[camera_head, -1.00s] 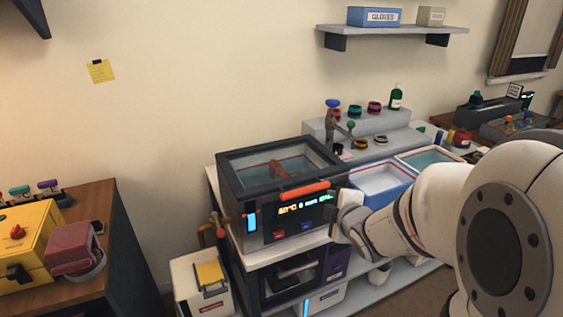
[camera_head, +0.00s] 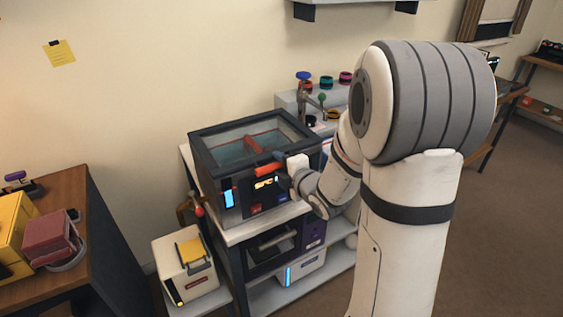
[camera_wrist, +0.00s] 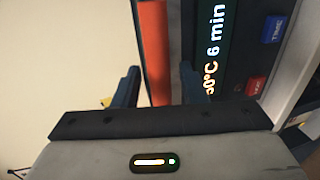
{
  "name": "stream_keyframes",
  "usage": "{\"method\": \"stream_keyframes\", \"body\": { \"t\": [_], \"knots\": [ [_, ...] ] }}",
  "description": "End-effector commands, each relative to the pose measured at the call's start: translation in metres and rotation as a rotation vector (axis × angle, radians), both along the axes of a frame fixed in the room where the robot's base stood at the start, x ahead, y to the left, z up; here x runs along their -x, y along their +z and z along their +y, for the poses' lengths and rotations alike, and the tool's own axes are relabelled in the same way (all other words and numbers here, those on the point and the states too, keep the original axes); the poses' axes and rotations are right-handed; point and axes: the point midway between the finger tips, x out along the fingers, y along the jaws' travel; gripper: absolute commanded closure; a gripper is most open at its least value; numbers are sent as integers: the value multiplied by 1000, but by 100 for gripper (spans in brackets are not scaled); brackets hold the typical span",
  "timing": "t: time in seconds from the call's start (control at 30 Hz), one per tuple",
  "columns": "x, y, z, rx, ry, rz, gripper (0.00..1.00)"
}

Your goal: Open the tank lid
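The tank (camera_head: 240,195) is a dark-framed box on a shelf unit, with a display and buttons on its front. Its lid (camera_head: 225,142) is a glass panel in a dark frame and lies closed. An orange-red bar handle (camera_head: 268,170) runs along the lid's front edge; the wrist view shows it close up (camera_wrist: 154,50). My gripper (camera_head: 285,170) is at the handle's right end in the head view. The lid's hinge side is not clear.
A dark appliance (camera_head: 270,248) sits on the shelf below the tank. A white bin (camera_head: 184,270) with a yellow item stands at lower left. A wooden bench (camera_head: 90,230) holds yellow and red boxes. A tiered grey stand (camera_head: 292,100) is behind right. My arm hides the right side.

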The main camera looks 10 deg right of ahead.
Motion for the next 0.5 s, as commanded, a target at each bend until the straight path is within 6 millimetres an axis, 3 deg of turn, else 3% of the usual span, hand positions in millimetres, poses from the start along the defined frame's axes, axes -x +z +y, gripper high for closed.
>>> {"method": "stream_keyframes", "body": {
  "t": [0.37,0.5],
  "knots": [
    [-8,-2,3,-1,0,0,62],
    [-8,-2,3,0,0,0,71]
  ]
}}
